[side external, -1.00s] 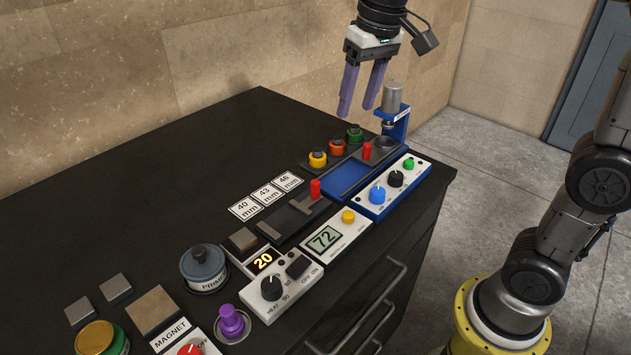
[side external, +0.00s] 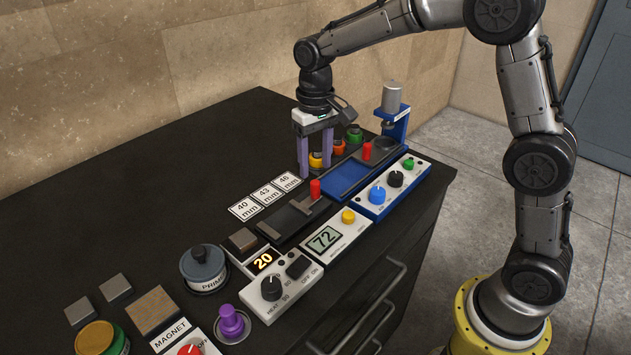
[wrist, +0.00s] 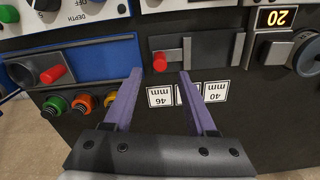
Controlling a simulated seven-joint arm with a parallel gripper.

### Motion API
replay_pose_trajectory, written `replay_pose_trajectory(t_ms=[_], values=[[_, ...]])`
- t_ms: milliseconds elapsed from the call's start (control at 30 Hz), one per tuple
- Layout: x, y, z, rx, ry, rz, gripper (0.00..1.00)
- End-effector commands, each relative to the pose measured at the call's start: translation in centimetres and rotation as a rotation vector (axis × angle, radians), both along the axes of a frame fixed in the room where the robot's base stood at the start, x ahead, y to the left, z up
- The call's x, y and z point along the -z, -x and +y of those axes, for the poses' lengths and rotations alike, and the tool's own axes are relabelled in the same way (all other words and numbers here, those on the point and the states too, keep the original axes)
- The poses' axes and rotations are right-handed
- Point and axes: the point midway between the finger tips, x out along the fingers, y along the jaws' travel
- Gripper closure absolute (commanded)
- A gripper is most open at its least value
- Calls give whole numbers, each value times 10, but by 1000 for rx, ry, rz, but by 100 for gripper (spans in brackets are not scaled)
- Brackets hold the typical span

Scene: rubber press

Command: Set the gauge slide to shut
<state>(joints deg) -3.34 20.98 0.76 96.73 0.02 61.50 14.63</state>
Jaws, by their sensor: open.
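The gauge slide is a dark track (side external: 290,219) with a red upright knob (side external: 315,189) at its far right end, by the 46 mm card (side external: 287,181). In the wrist view the red knob (wrist: 160,62) shows just beyond and between my fingertips. A grey crossbar (side external: 268,231) lies at the track's near left end. My gripper (side external: 316,171) points down, open and empty, above and slightly behind the knob, its two purple fingers apart. In the wrist view my gripper (wrist: 160,73) spans the knob's width. I cannot tell the exact height gap.
A blue press (side external: 392,115) with another red knob (side external: 367,151) stands right of the slide. Yellow, orange and green buttons (side external: 337,147) sit close beside my fingers. A 72 display (side external: 325,238) is in front. The worktop behind the cards is clear.

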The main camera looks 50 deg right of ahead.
Motion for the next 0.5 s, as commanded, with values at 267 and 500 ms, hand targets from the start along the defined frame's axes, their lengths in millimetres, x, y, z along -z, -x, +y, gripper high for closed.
replay_pose_trajectory(t_ms=[267, 500], values=[[45, 1, 0, 0, 0, 3, 43], [57, 0, 0, 0, 0, 0, 43]])
